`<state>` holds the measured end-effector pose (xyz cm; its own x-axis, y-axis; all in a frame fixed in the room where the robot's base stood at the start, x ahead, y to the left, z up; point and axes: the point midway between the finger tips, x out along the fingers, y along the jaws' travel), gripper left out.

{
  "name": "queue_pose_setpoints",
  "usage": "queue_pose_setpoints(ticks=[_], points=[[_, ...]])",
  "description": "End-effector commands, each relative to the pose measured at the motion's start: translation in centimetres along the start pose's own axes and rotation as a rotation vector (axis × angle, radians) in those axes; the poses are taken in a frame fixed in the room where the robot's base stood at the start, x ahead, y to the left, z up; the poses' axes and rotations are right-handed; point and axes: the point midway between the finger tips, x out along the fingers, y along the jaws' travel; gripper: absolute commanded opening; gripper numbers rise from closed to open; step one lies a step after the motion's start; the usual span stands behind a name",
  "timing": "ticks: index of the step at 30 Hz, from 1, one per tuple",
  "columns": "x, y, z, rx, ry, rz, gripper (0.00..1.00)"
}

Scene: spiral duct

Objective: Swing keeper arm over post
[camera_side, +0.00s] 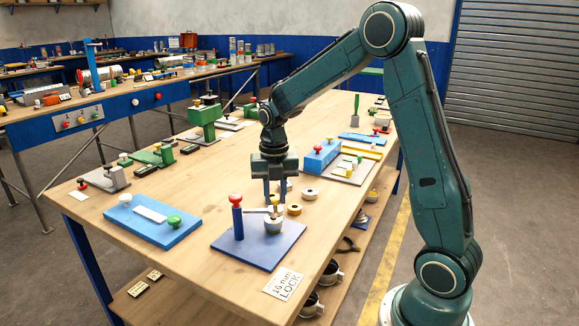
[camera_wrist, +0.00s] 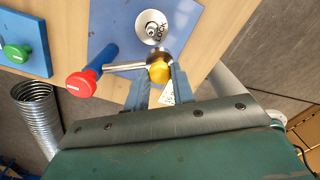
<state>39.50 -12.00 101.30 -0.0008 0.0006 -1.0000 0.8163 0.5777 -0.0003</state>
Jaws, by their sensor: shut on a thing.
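A blue base plate (camera_side: 259,246) lies near the bench's front edge. A blue upright with a red knob (camera_side: 235,199) stands on its left part; the red knob (camera_wrist: 81,84) also shows in the wrist view. The keeper arm, a thin metal bar (camera_wrist: 123,66), runs from this upright to a yellow knob (camera_wrist: 159,73). My gripper (camera_wrist: 158,80) is shut on the yellow knob, one finger on each side. A short round metal post (camera_side: 273,227) stands on the plate below my gripper (camera_side: 274,203). In the wrist view its marked top (camera_wrist: 152,27) lies just beyond the yellow knob.
A lighter blue fixture with a green knob (camera_side: 150,219) lies to the left. Several brass and white rings (camera_side: 295,209) lie to the right of my gripper. A "16 mm LOCK" card (camera_side: 283,284) lies at the front edge. Other fixtures stand farther back.

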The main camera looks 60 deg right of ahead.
Motion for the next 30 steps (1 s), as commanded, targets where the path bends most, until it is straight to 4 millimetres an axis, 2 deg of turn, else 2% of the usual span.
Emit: queue_pose_setpoints(ticks=[6,13,30], points=[[-0.1,-0.1,1.8,-0.164,-0.002,0.0,0.0],[-0.1,0.1,3.0,-0.288,-0.003,0.001,0.0],[-0.1,0.2,3.5,-0.344,-0.004,0.001,0.0]])
